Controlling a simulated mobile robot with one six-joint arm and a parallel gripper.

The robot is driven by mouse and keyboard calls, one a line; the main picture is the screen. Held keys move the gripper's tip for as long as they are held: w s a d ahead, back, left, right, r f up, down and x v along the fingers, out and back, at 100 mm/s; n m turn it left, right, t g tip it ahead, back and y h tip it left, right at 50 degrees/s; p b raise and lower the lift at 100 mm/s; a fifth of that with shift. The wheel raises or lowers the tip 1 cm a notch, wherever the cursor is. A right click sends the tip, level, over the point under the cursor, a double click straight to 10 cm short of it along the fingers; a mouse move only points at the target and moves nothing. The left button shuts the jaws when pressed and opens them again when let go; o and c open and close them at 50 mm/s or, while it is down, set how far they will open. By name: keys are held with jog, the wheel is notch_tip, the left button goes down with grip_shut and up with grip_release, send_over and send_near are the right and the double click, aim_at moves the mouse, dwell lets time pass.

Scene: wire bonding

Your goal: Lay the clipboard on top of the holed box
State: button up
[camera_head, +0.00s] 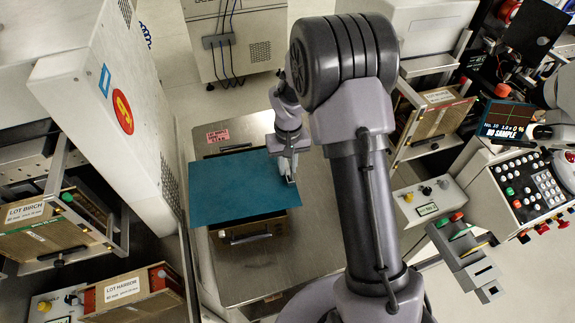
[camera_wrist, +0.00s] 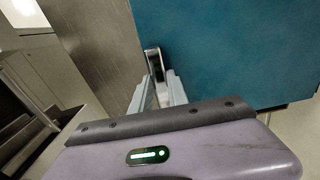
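The teal clipboard (camera_head: 225,190) spreads over a box with brown sides and dark handles, which I take to be the holed box (camera_head: 262,226). The clipboard covers most of the box top, so no holes show; I cannot tell whether the board rests on it or hangs just above. My gripper (camera_head: 290,178) is at the clipboard's right edge. In the wrist view its fingers (camera_wrist: 160,88) close around the metal clip (camera_wrist: 153,62) at the edge of the clipboard (camera_wrist: 235,50).
The box stands on a metal table (camera_head: 310,245), with a pink label (camera_head: 218,136) behind it. A white machine (camera_head: 115,100) rises close on the left. Boxes labelled LOT BIRCH (camera_head: 40,240) and LOT HARBOR (camera_head: 130,305) are at left; control panels (camera_head: 535,190) are at right.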

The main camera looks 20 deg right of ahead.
jog(key=o, duration=0.5)
jog(key=shift+r, duration=0.1)
notch_tip(320, 180, up, 17)
jog(key=p, duration=0.6)
jog(key=shift+d+r, duration=0.1)
jog(key=shift+r, duration=0.05)
jog(key=s+a+r+m+t+b, duration=0.1)
jog(key=s+a+r+t+b, duration=0.25)
jog(key=s+r, duration=0.7)
jog(key=s+a, duration=0.1)
jog(key=s, duration=0.3)
jog(key=s+a+m+t+y+b, duration=0.1)
jog(key=s, duration=0.4)
jog(key=s+a+f+m+t+b, duration=0.1)
jog(key=s+a, duration=0.1)
jog(key=s, duration=0.3)
jog(key=shift+s+y, duration=0.25)
jog(key=shift+y, duration=0.15)
